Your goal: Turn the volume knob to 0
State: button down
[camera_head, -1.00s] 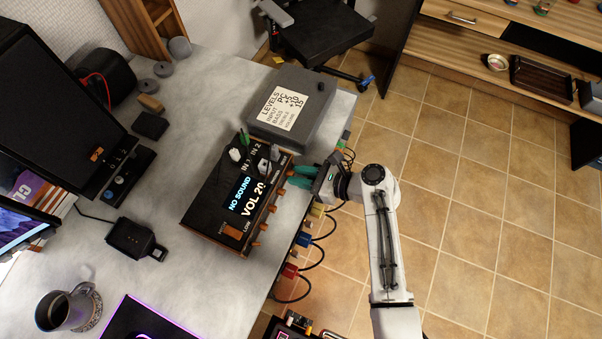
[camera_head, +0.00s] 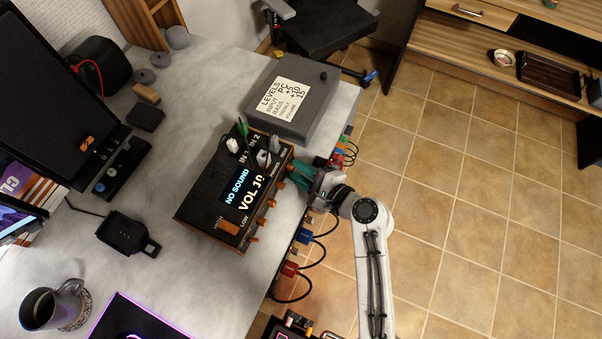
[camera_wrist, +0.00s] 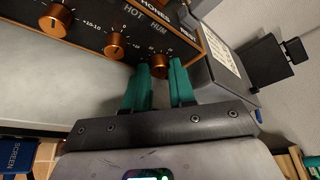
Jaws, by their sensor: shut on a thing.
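The dark amplifier box (camera_head: 209,200) stands near the desk's right edge. My gripper (camera_head: 297,175) reaches in from the right at that face's far end. In the wrist view, my gripper's green fingers (camera_wrist: 161,85) straddle the end copper knob (camera_wrist: 161,61) and are shut on it. The fingers partly hide this knob and its scale, so its pointer is unclear.
A grey case (camera_head: 318,112) with a "LEVELS" label (camera_head: 286,97) reading volume 15 sits just beyond the amplifier. Plugs (camera_head: 263,157) stand on the amplifier's top. Cables (camera_head: 317,255) hang along the desk edge. A speaker (camera_head: 60,95) and mug (camera_head: 50,307) are at left.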

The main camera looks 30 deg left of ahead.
jog(key=n+b, duration=0.1)
jog(key=b, duration=0.1)
jog(key=f+n+t+b, duration=0.1)
jog(key=b, duration=0.1)
jog(key=shift+s+n+y+b, duration=0.1)
jog(key=shift+n+y+b, duration=0.2)
jog(key=shift+n+y, duration=0.1)
jog(key=shift+r+n+t+b, duration=0.15)
jog(key=shift+n+t+b, duration=0.2)
jog(key=shift+b, duration=0.3)
jog(key=shift+r+y, duration=0.1)
jog(key=shift+y, duration=0.2)
jog(key=c, duration=0.9)
grip_release()
jog(key=shift+c, duration=0.2)
jog(key=v, duration=1)
jog(key=shift+d+b, duration=0.4)
jog(key=shift+s+r, duration=0.1)
jog(key=shift+s, duration=0.05)
